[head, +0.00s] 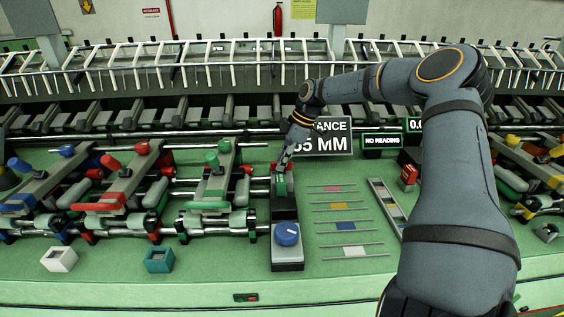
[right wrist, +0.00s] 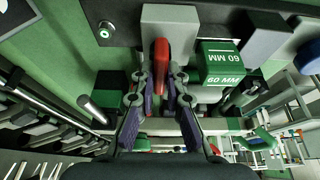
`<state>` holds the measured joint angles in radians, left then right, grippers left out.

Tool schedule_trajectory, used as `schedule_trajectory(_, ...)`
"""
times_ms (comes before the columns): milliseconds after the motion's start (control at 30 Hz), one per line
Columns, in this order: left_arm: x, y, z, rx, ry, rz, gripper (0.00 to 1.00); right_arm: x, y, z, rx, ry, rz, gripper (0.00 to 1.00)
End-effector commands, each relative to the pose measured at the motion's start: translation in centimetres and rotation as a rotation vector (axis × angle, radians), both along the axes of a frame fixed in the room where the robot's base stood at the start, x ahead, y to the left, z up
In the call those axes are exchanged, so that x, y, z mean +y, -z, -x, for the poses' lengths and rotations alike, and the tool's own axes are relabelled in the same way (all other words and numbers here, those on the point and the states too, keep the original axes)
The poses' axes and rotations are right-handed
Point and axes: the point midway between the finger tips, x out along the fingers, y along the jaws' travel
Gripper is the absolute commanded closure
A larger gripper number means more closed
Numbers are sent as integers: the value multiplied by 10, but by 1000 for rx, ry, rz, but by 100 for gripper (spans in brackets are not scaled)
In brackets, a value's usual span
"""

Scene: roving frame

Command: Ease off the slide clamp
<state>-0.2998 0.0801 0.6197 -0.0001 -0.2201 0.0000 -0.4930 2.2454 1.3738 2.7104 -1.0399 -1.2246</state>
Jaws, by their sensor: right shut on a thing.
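The slide clamp appears to be the red lever (right wrist: 161,60) on a grey block, seen in the right wrist view. My right gripper (right wrist: 160,82) is shut on this lever, with one finger on each side of it. In the head view my right gripper (head: 283,158) reaches down to the far end of the dark slide unit (head: 284,208), where its fingers hide most of the lever. A green block marked 60 MM (right wrist: 221,58) sits beside the lever; its green also shows in the head view (head: 281,186). My left gripper is not in view.
A blue knob (head: 287,234) stands at the near end of the slide. Frames with green (head: 212,180) and red (head: 115,185) clamps stand to the left. A partly hidden MM sign (head: 330,144) and a NO READING display (head: 382,141) stand behind. Flat coloured strips (head: 340,206) lie right.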

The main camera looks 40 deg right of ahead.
Motion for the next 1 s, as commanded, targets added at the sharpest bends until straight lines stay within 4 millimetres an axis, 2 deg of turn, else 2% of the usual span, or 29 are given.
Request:
schedule_trajectory(200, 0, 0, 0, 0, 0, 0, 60, -1, -1, 0, -2, -1, 3, 100)
schedule_trajectory(233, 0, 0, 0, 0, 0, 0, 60, -1, -1, 0, -3, 0, 4, 85)
schedule_trajectory(400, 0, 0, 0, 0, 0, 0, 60, -1, -1, 0, -2, 0, 3, 65)
schedule_trajectory(667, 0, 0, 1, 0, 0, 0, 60, 0, -1, 0, -1, 1, 1, 65)
schedule_trajectory(767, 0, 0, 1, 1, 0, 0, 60, -3, -8, 1, -3, 2, 2, 65)
schedule_trajectory(1000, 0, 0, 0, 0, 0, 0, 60, -19, -58, 14, -8, 3, 2, 65)
